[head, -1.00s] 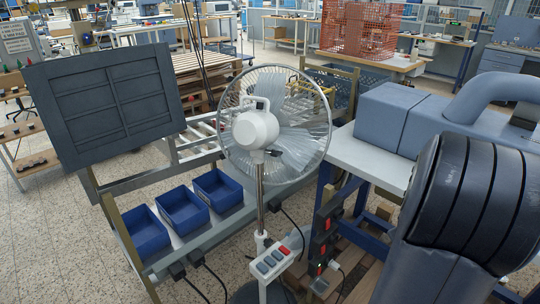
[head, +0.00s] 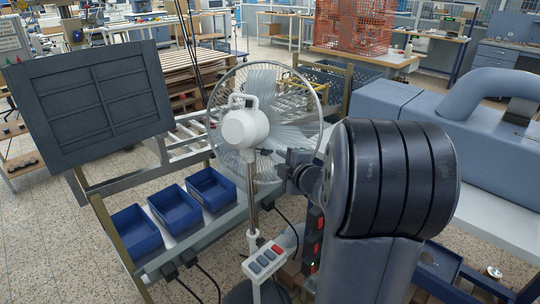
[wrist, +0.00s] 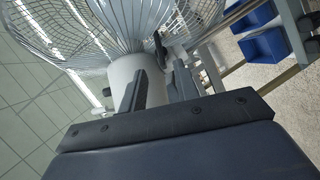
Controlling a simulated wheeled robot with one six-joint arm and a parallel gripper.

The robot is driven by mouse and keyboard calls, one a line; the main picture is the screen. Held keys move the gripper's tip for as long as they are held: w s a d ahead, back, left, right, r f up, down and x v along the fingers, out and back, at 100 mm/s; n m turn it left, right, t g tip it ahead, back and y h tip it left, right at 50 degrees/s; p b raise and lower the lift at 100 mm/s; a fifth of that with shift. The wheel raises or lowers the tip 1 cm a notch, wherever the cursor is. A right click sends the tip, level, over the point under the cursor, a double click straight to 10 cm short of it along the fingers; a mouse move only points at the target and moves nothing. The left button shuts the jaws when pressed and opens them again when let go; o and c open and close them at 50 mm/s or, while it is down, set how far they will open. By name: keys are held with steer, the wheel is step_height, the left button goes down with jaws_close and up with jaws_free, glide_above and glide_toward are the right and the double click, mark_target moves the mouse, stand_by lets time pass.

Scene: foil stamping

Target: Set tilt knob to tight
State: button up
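A white pedestal fan stands in the middle of the head view, with its motor housing (head: 245,128) in front of a round wire cage. The tilt knob (head: 266,152) is a small dark piece at the neck below the housing. In the wrist view a dark piece that looks like the knob (wrist: 160,48) shows just beyond the fingers. My gripper (head: 290,166) is just right of the knob. In the wrist view my gripper (wrist: 160,88) has its fingers apart, with the white fan body behind them. I see no contact with the knob. Its setting cannot be read.
The fan's button box (head: 265,260) with grey and red keys is low on the pole. Blue bins (head: 211,189) stand on a rack at left, below a dark panel (head: 92,105). A blue-grey machine (head: 430,125) sits on a bench at right. Cables hang near the pole.

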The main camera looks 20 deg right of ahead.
mark_target(269, 154)
steer(key=x, duration=0.7)
jaws_close()
